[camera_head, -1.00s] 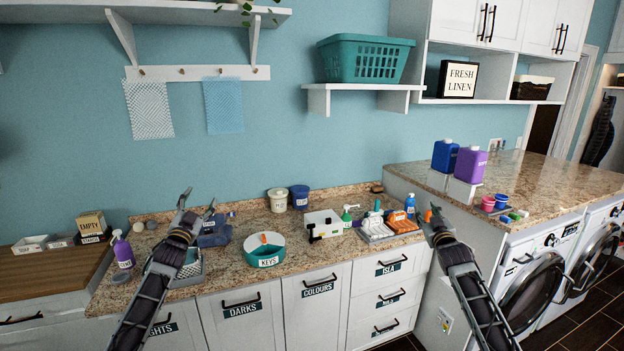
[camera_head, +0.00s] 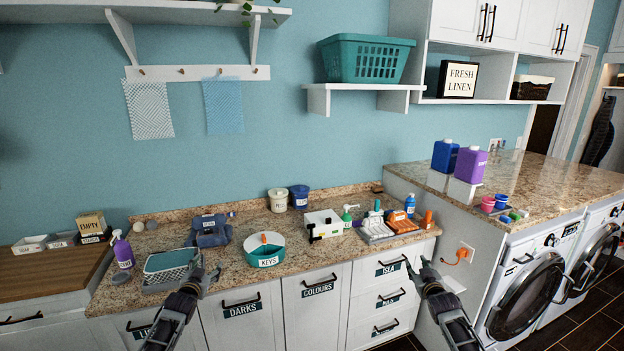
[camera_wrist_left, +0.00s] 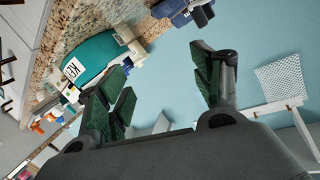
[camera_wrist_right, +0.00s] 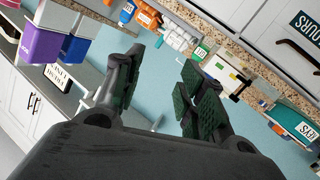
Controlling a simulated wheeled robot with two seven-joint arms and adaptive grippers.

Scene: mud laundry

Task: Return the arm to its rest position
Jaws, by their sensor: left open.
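My left gripper (camera_head: 207,275) is in front of the counter's front edge, beside the grey basket (camera_head: 170,270) on the counter. Its fingers are apart with nothing between them, as the left wrist view (camera_wrist_left: 165,85) also shows. My right gripper (camera_head: 423,270) is in front of the drawers at the counter's right end. Its fingers are apart and empty in the right wrist view (camera_wrist_right: 155,85).
The granite counter (camera_head: 225,270) carries a teal-and-white KEYS bowl (camera_head: 265,258), a blue folded item (camera_head: 208,232), a purple spray bottle (camera_head: 122,250) and several small items at the right. A higher counter (camera_head: 540,185) over the washers stands at right.

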